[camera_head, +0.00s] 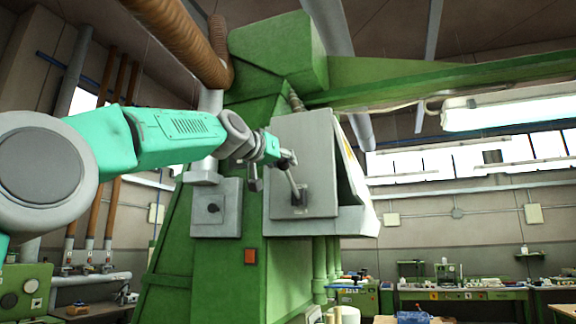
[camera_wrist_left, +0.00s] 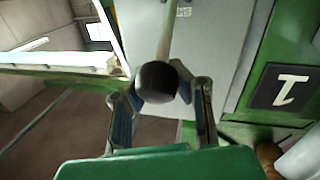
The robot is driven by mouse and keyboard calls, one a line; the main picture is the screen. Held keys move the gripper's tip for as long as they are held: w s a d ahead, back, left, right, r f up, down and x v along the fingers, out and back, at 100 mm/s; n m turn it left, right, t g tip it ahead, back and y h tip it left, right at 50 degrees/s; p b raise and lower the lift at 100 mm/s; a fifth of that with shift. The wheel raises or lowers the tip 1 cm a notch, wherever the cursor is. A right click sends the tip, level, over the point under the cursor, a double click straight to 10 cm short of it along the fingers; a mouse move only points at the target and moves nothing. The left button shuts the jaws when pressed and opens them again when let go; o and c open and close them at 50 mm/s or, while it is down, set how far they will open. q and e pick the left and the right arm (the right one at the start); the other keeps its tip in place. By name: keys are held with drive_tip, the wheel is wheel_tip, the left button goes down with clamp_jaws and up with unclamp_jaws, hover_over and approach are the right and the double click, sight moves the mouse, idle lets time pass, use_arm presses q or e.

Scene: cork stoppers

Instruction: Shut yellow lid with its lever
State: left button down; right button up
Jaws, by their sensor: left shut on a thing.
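The lever (camera_head: 293,183) is a thin grey rod on the side of a grey metal box (camera_head: 315,150) on the green machine. It slants up and left from its pivot. My left gripper (camera_head: 284,160) is at the lever's upper end. In the left wrist view its fingers (camera_wrist_left: 160,98) are closed around the lever's black ball knob (camera_wrist_left: 156,83), and the rod runs away above it. The lid (camera_head: 352,175) shows as a pale slanted plate with some yellow at the box's right side. Its front face is mostly turned away, so I cannot tell how far open it is.
The green machine body (camera_head: 215,265) stands directly below and behind the arm. A smaller grey plate with a black knob (camera_head: 213,208) is left of the box. A green beam (camera_head: 450,80) runs overhead to the right. Workbenches (camera_head: 465,294) stand far back.

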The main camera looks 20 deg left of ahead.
use_arm(q)
drive_tip(key=shift+r, duration=0.15)
idle(0.5)
drive_tip(key=c, duration=1.2)
unclamp_jaws()
drive_tip(key=shift+a, duration=0.1)
drive_tip(key=shift+s, duration=0.15)
drive_tip(key=shift+a, duration=0.15)
drive_tip(key=shift+s+a, duration=0.1)
drive_tip(key=shift+s, duration=0.1)
drive_tip(key=shift+v, duration=3.5)
